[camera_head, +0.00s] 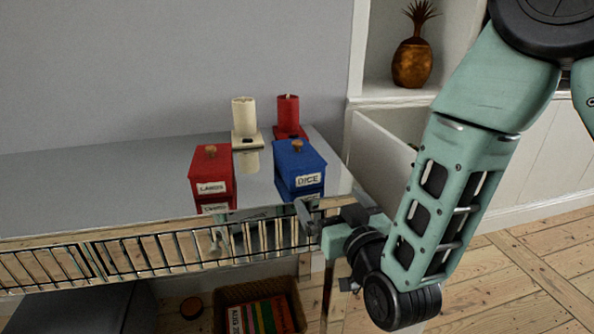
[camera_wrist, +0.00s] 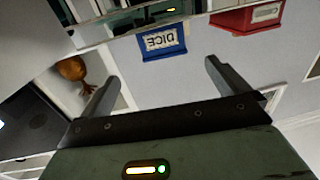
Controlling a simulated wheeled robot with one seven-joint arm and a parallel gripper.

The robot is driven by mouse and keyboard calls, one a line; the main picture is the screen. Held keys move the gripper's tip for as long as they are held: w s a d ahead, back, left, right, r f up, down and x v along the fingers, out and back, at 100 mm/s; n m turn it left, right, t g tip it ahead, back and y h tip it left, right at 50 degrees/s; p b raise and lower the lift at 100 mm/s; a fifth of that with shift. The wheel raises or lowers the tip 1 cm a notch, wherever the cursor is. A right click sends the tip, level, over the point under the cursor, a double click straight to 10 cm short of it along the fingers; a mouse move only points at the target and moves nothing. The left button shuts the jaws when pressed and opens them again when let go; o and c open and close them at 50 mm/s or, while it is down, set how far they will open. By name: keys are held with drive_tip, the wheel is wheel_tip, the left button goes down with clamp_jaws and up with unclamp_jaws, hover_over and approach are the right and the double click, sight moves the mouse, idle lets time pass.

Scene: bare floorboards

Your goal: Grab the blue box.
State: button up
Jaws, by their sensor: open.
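The blue box (camera_head: 299,167), labelled DICE and topped with a small knob, stands on the glossy grey tabletop near its right end. My gripper (camera_head: 304,218) is at the table's front edge, in front of and below the box, apart from it. In the wrist view, the blue box (camera_wrist: 162,41) appears upside down, beyond the gap between the two fingers. My gripper (camera_wrist: 157,82) is open there, with nothing between its fingers.
A red box (camera_head: 211,172) labelled CARDS stands left of the blue one. A cream candle (camera_head: 244,115) and a red candle (camera_head: 288,112) stand behind. A metal railing (camera_head: 150,252) runs along the table front. Shelving with a pineapple ornament (camera_head: 412,60) is at right; a basket (camera_head: 262,300) sits below.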

sight(311, 174)
drive_tip(key=x, duration=1.1)
drive_tip(key=shift+w+d+r, duration=0.1)
drive_tip(key=shift+w, duration=0.05)
drive_tip(key=shift+a+x, duration=0.2)
drive_tip(key=shift+x, duration=2.45)
drive_tip(key=c, duration=1.3)
